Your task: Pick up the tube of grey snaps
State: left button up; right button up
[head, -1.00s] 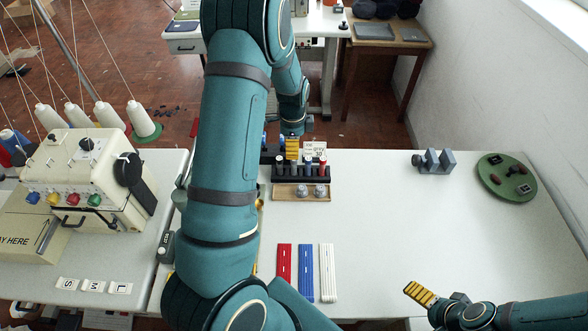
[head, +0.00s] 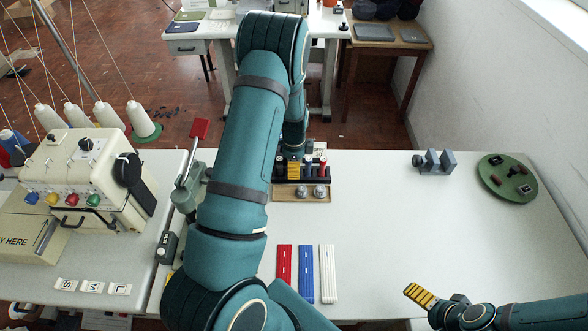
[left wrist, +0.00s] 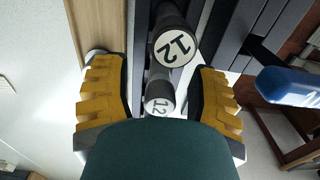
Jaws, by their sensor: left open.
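The black rack (head: 318,180) of snap tubes stands at the table's back edge in the head view. My left gripper (head: 293,169) is at the rack's left part. In the left wrist view, my left gripper (left wrist: 160,98) is open. A grey tube (left wrist: 158,103) with a white end marked 12 lies between its fingers, with gaps both sides. A darker tube (left wrist: 174,47), also marked 12, is just beyond. My right gripper (head: 420,295) is at the lower right, its opening unclear.
A wooden tray (head: 300,194) with two grey pieces lies before the rack. Red (head: 284,272), blue (head: 305,273) and white (head: 328,272) strips lie nearer. A grey block (head: 435,162) and green round tray (head: 506,178) stand at right. The table's middle right is clear.

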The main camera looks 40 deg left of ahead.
pick_arm(q)
grip_shut()
jog(key=shift+r, duration=0.15)
